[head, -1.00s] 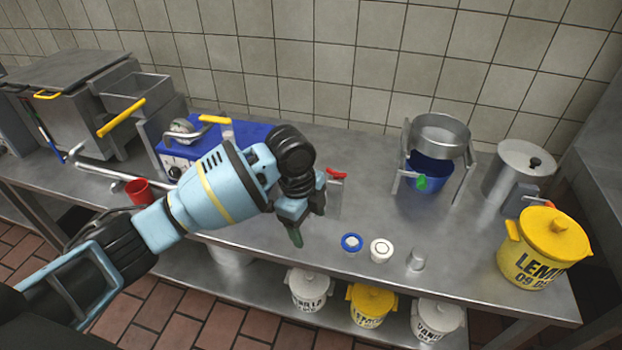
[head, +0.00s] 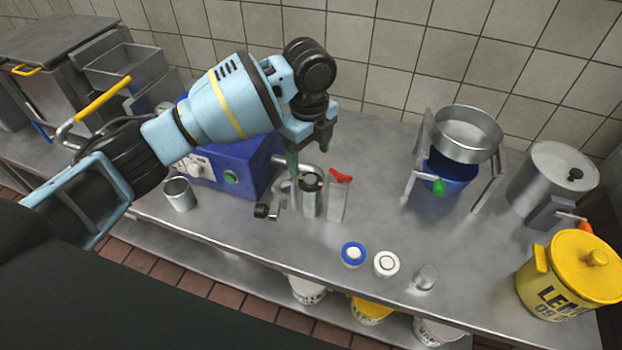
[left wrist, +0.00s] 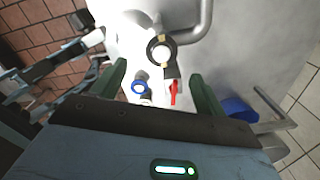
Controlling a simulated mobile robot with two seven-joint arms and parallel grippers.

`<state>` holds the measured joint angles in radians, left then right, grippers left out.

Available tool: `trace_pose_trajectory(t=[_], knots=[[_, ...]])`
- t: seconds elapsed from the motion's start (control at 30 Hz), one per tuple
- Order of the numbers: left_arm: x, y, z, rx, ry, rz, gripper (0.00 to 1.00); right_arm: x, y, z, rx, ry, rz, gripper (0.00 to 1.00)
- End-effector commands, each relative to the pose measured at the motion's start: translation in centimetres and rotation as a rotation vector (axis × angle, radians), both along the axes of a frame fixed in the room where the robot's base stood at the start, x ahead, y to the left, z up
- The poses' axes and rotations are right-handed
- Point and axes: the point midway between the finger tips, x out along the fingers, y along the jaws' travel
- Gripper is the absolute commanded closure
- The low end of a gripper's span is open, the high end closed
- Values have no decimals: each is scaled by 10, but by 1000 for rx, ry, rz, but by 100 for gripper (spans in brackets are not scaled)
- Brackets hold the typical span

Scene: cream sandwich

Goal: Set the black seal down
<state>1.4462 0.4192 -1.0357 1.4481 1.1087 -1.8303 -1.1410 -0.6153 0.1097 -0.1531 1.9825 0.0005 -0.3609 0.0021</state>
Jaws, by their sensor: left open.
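The black seal (head: 312,181) is a dark ring at the top of an upright metal cylinder (head: 310,203), which stands beside the blue machine. In the left wrist view the black seal (left wrist: 161,50) surrounds a pale centre. My left gripper (head: 309,150) is above the cylinder, its green fingers pointing down. In the left wrist view my left gripper (left wrist: 158,74) has its fingers wide apart with nothing clasped between them. The seal appears beyond the fingertips, apart from them. My right gripper is out of view.
A metal plate with a red handle (head: 341,177) stands close right of the cylinder. The blue machine (head: 240,172) is behind left, with a metal cup (head: 179,194) nearby. A blue ring (head: 353,254) and white ring (head: 386,263) lie at the front.

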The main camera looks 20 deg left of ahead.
Motion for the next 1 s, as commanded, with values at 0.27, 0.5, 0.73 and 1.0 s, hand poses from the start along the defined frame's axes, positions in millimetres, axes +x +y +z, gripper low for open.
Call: trace_pose_trajectory(t=[0.27, 0.5, 0.73, 1.0], knots=[[0, 0, -16, 0, 1, 0, 27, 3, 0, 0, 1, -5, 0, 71], [0, -1, -46, 2, 4, 1, 27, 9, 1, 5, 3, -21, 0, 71], [0, -1, -66, 2, 1, 0, 27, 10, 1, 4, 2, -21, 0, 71], [0, -1, -67, 1, 0, 0, 27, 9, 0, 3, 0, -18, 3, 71]])
